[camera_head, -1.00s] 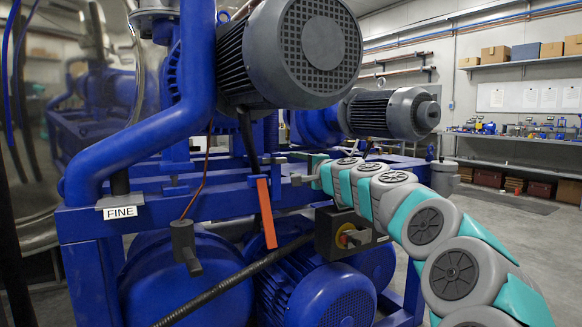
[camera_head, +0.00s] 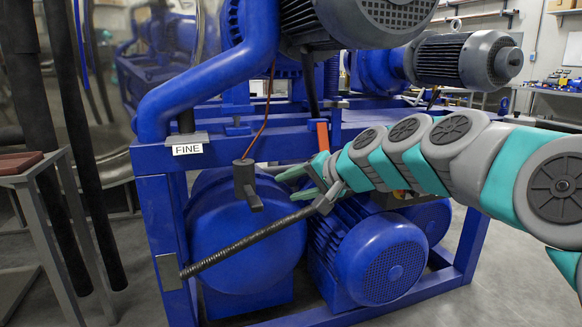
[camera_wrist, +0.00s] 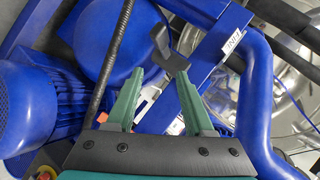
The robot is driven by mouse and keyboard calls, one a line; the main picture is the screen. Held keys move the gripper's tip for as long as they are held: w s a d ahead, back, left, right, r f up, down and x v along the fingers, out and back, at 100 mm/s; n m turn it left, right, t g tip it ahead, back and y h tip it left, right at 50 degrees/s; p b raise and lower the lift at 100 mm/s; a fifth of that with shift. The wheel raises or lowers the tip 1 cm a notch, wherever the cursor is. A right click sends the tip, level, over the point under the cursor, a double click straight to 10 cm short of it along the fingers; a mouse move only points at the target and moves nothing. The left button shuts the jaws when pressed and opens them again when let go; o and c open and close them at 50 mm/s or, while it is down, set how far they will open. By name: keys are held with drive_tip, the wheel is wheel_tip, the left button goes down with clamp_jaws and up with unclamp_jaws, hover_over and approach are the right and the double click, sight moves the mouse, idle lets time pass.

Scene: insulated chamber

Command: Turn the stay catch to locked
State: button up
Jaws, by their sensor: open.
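A dark grey catch-like piece with a stubby handle (camera_head: 247,185) hangs at the front of the blue frame, below a thin reddish-brown cable. I cannot tell for sure that it is the stay catch, nor whether it is locked. In the wrist view the dark piece (camera_wrist: 168,50) lies ahead, beyond the fingertips. My gripper (camera_head: 288,188) is to its right in the head view, open, with teal fingers pointing left at it. In the wrist view the gripper (camera_wrist: 159,78) has nothing between its fingers.
A black ribbed hose (camera_head: 245,243) runs diagonally just below my gripper. A blue motor (camera_head: 370,250) and a round blue tank (camera_head: 230,255) sit low in the blue frame. A FINE label (camera_head: 187,149) is on the frame. An orange-red strip (camera_head: 322,135) stands behind my arm.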

drive_tip(key=s+f+n+g+h, duration=0.2)
drive_tip(key=s+f+g, duration=0.1)
drive_tip(key=s+f, duration=0.6)
drive_tip(key=s+d+f+n+g+h, duration=0.1)
drive_tip(key=s+d+f, duration=0.3)
drive_tip(key=s, duration=0.6)
drive_tip(key=s+d+f+g+h, duration=0.3)
drive_tip(key=s+f, duration=0.4)
drive_tip(key=s, duration=0.3)
drive_tip(key=s+d+f+n+g+h, duration=0.1)
drive_tip(key=s+d+f, duration=0.4)
drive_tip(key=s, duration=0.5)
drive_tip(key=d+g+h, duration=0.1)
drive_tip(key=d+g, duration=0.1)
drive_tip(key=shift+s+f+n+g, duration=0.25)
drive_tip(key=shift+s+n+g, duration=0.05)
